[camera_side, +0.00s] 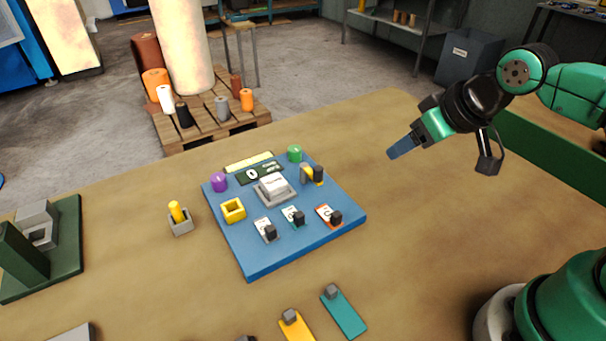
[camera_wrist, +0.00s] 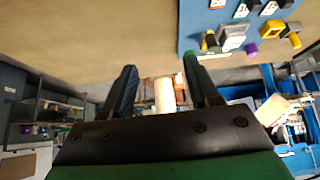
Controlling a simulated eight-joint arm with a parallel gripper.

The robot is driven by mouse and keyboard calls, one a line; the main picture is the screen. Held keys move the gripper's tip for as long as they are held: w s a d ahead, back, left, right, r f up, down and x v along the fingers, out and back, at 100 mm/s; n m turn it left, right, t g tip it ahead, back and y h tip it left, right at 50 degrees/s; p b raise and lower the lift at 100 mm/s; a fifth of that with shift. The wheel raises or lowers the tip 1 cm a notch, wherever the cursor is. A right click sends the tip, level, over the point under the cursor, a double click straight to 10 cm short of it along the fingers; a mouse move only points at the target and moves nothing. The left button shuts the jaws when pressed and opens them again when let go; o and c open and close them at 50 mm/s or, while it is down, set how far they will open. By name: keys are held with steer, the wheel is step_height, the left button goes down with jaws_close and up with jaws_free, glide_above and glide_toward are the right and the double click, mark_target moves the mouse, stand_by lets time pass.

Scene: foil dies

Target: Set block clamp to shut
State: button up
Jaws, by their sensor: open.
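A blue panel (camera_side: 300,246) lies on the table with several controls. Three small labelled switches with black knobs stand in its front row: left (camera_side: 266,230), middle (camera_side: 293,216) and right (camera_side: 329,215). A grey-white rocker-like part (camera_side: 274,188) is at its middle, and a yellow-and-black lever part (camera_side: 312,174) at its right. I cannot tell which part is the block clamp; the labels are too small to read. My gripper (camera_side: 400,148) is in the air to the right of the panel, apart from it. In the wrist view my gripper (camera_wrist: 160,63) is open and empty.
A green button (camera_side: 295,153), a purple button (camera_side: 218,181) and a yellow square socket (camera_side: 233,210) are on the panel. A grey holder with a yellow peg (camera_side: 177,214) stands left. A green fixture (camera_side: 68,250) is at far left. Yellow and teal strips (camera_side: 343,312) lie in front.

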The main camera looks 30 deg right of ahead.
mark_target(319, 168)
steer(key=w+a+n+g, duration=0.2)
steer(key=w+n, duration=0.1)
steer(key=w+a+f+n+g, duration=0.1)
steer(key=w+a+n+g, duration=0.1)
steer(key=w+a+n, duration=0.1)
steer(key=w+a+n+g, duration=0.2)
steer(key=w+a+n, duration=0.1)
steer(key=shift+w+f+n, duration=0.3)
steer(key=shift+f, duration=0.05)
steer(key=shift+w+a+f+n+g, duration=0.2)
steer(key=shift+a+f+n+g, duration=0.1)
steer(key=shift+f+g, duration=0.15)
steer(key=shift+f, duration=2.7)
jaws_close()
